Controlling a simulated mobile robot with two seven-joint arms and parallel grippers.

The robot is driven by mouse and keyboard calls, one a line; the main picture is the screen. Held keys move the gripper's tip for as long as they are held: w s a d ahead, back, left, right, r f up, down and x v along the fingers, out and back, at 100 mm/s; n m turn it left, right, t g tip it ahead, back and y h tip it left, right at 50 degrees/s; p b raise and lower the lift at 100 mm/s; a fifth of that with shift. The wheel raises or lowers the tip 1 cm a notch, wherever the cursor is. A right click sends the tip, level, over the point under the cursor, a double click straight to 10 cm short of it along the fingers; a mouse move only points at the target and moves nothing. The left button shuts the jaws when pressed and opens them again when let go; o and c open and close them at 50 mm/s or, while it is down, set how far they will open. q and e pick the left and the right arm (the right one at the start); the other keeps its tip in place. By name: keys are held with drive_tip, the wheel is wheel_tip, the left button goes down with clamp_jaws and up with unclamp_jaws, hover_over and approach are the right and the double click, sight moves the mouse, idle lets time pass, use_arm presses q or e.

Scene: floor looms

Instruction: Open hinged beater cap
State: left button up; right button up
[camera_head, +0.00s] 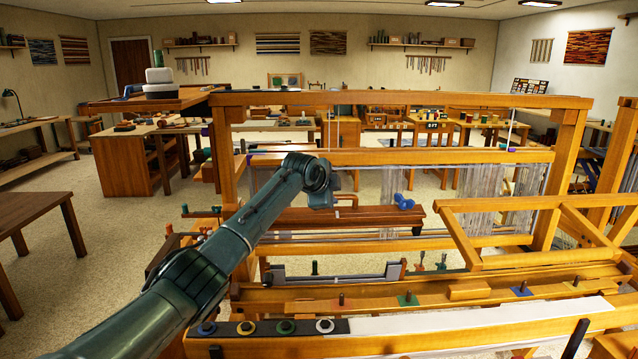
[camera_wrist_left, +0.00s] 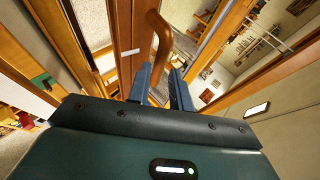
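The beater is a long reddish-brown wooden beam (camera_head: 385,216) across the middle of the loom in the head view. A bent wooden handle (camera_head: 347,197) stands on its top. My left gripper (camera_head: 326,200) is over the beam's left part, close to the handle; its fingertips are hard to make out there. In the left wrist view, the curved brown handle (camera_wrist_left: 163,42) rises from between the two blue-grey fingers of my gripper (camera_wrist_left: 163,80). A gap shows beside the handle, so the fingers look open around it. The cap's hinge cannot be made out. My right gripper is out of view.
The wooden loom frame (camera_head: 400,99) surrounds the beater, with grey warp threads (camera_head: 485,195) behind. A slanted wooden frame (camera_head: 530,204) stands at right. Pegs and a grey bar (camera_head: 335,279) lie in front.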

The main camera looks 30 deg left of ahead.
use_arm(q)
drive_tip(key=b+v, duration=0.1)
drive_tip(key=v, duration=0.8)
drive_tip(key=s+d+f+n+g+h, duration=0.1)
drive_tip(key=s+d+f, duration=0.45)
drive_tip(key=f, duration=0.35)
drive_tip(key=s+d+f+n+g, duration=0.1)
drive_tip(key=s+d+f, duration=0.4)
drive_tip(key=f, duration=0.4)
drive_tip(key=s+d+f+n+g+h, duration=0.1)
drive_tip(key=s+d+f+g, duration=0.1)
drive_tip(key=s+d+f, duration=0.35)
drive_tip(key=s+f+n+g+y, duration=0.15)
drive_tip(key=s+f+n, duration=0.3)
drive_tip(key=s, duration=0.95)
drive_tip(key=s+f+n+g, duration=0.2)
drive_tip(key=s+f+n, duration=0.25)
drive_tip(key=s, duration=1.05)
drive_tip(key=w+d+f+m+t+h, duration=0.1)
drive_tip(key=w+d+f+t+h, duration=0.2)
drive_tip(key=w+d+f+t, duration=0.2)
drive_tip(key=shift+w+d+f+t, duration=0.35)
drive_tip(key=shift+w+f+t, duration=0.25)
drive_tip(key=shift+f+t, duration=0.45)
